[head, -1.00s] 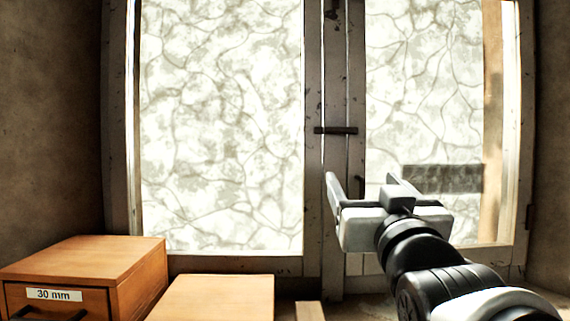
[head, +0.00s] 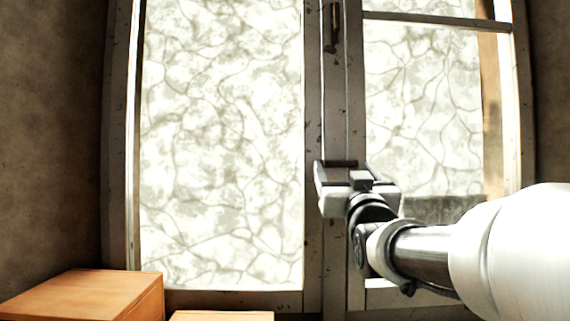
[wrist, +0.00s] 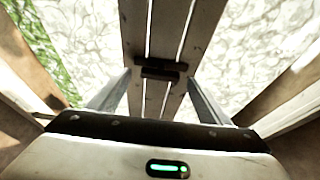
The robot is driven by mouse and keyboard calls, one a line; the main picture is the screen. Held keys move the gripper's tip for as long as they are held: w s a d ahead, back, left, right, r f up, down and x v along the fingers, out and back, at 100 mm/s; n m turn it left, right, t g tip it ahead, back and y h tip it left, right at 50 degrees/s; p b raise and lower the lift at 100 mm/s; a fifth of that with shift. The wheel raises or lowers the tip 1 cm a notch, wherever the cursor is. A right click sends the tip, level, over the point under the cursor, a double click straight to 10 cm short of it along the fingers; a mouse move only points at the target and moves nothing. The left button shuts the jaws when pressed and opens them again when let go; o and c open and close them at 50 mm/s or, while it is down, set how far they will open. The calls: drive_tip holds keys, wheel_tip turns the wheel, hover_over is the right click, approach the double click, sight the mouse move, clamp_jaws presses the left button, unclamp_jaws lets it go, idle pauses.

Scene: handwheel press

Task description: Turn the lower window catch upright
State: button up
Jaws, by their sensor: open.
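The lower window catch (head: 340,163) is a dark bar lying level across the middle window stiles, partly hidden by my gripper in the head view. It also shows level in the wrist view (wrist: 160,73), between and beyond my fingers. My gripper (head: 339,170) is open and in front of the catch. In the wrist view, my gripper (wrist: 160,86) has one finger to either side of the bar. I cannot tell whether the fingers touch it.
The upper catch (head: 334,25) stands upright higher on the stile. Patterned glass panes (head: 220,140) fill both sashes. Wooden boxes (head: 85,293) stand at the lower left. The air left of my gripper is clear.

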drive_tip(key=shift+x, duration=0.85)
drive_tip(key=shift+c, duration=0.4)
drive_tip(key=c, duration=1)
drive_tip(key=shift+o, duration=0.2)
